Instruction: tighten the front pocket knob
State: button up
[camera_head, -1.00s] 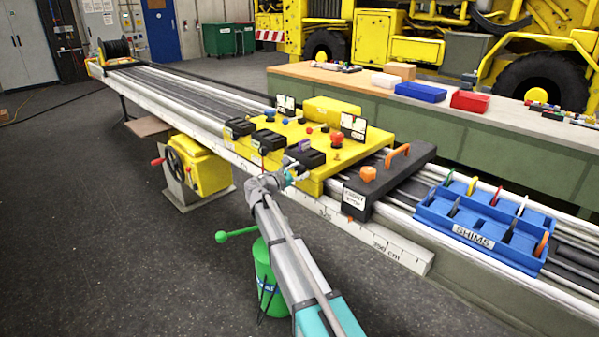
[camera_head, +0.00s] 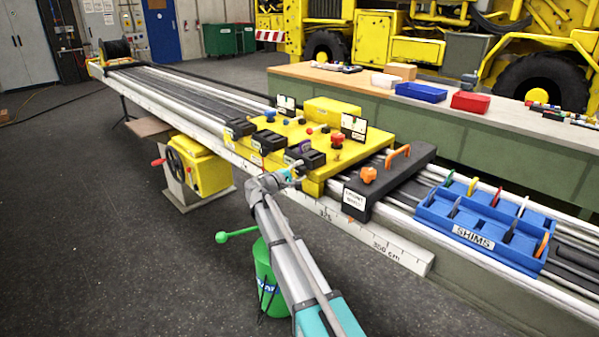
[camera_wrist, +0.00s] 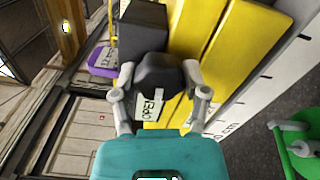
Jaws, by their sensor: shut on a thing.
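A black knob (camera_wrist: 160,75) sits between my gripper's two grey fingers (camera_wrist: 160,92) in the wrist view, one finger on each side of it. My gripper is shut on it. A white label reading "OPEN" (camera_wrist: 150,108) shows just below the knob. A black block (camera_wrist: 142,28) is right behind the knob. In the head view my gripper (camera_head: 290,177) is at the near edge of the yellow carriage (camera_head: 342,150), by the nearest black pocket block (camera_head: 306,158). The knob itself is too small to make out there.
A purple part (camera_wrist: 103,60) is left of the knob in the wrist view. The black front stop (camera_head: 385,190), with an orange knob (camera_head: 369,175) and handle, lies right of the carriage. A blue shim tray (camera_head: 485,225) is further right.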

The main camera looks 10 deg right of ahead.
jog(key=m, duration=0.4)
jog(key=shift+m, duration=0.3)
jog(key=m, duration=0.5)
jog(key=shift+r, duration=0.1)
jog(key=m, duration=0.9)
jog(key=shift+s, duration=0.1)
jog(key=shift+m, duration=0.3)
jog(key=o, duration=1.2)
jog(key=shift+c, duration=0.2)
